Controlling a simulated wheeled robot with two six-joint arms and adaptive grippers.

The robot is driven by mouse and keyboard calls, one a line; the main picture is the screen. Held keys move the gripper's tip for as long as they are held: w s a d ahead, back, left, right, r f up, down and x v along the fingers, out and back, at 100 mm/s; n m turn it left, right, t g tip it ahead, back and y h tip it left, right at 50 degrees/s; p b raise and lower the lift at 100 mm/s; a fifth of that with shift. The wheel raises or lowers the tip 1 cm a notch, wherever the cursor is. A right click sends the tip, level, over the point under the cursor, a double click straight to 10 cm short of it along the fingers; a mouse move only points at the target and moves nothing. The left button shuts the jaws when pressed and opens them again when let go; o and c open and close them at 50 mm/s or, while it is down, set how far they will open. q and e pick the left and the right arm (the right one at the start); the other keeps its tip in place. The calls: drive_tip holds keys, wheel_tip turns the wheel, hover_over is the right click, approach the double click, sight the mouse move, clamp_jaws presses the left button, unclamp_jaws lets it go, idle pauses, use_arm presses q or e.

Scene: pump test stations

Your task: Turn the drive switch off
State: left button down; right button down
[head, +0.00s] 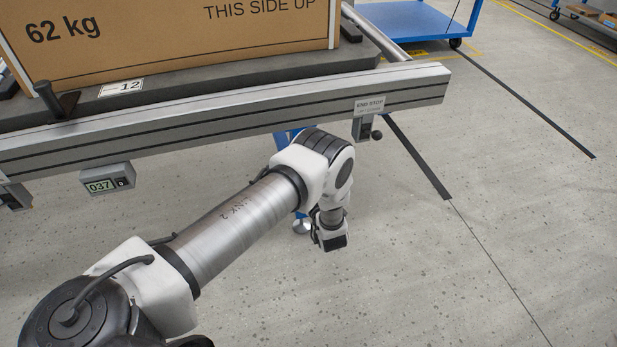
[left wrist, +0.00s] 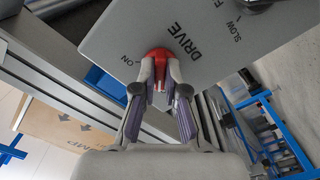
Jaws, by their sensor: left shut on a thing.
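In the left wrist view a grey panel (left wrist: 125,28) carries the word DRIVE and a red switch (left wrist: 158,52). The word ON is printed to the left of the switch; no OFF mark shows. My left gripper (left wrist: 161,76) is shut on the red switch, with a fingertip on each side. The fingers hide part of the switch, so I cannot tell its exact setting. In the head view my left arm reaches out past the conveyor's front rail, its wrist bent downward; the drive panel does not show there. My right gripper is in neither view.
A knob (left wrist: 258,4) marked SLOW sits on the same panel. In the head view a large carton (head: 170,45) rests on the conveyor, whose front rail (head: 230,115) holds an END STOP box (head: 366,124) and a 037 display (head: 107,179). Open floor lies at right.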

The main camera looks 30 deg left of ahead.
use_arm(q)
drive_tip(key=c, duration=1.2)
unclamp_jaws()
drive_tip(key=v, duration=1.2)
